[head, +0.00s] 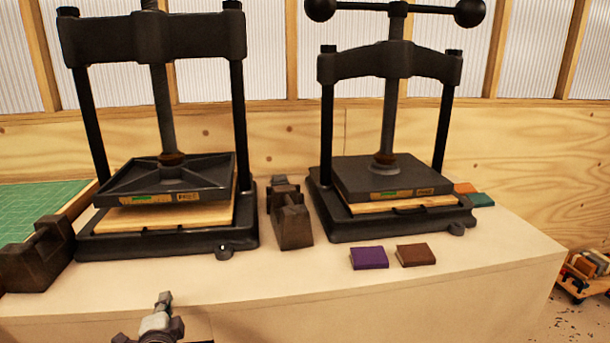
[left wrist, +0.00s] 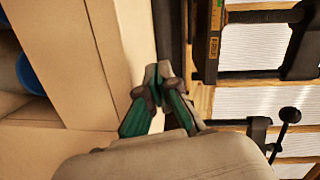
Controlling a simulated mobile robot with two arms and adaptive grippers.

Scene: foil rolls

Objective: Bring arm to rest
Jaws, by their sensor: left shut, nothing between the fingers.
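My left gripper (head: 163,302) shows at the bottom of the head view, in front of the table's front edge, apart from everything on the table. In the left wrist view its two fingers (left wrist: 158,76) come together at the tips, with nothing between them. Its arm below is cut off by the frame. My right gripper is in neither view.
Two black presses (head: 247,190) (head: 442,226) stand on the pale table (head: 330,285). Dark metal blocks (head: 36,255) (head: 291,226) sit beside them. Purple (head: 369,258) and brown (head: 415,255) books lie near the front. A green mat (head: 35,208) lies left; a cart (head: 584,268) stands right.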

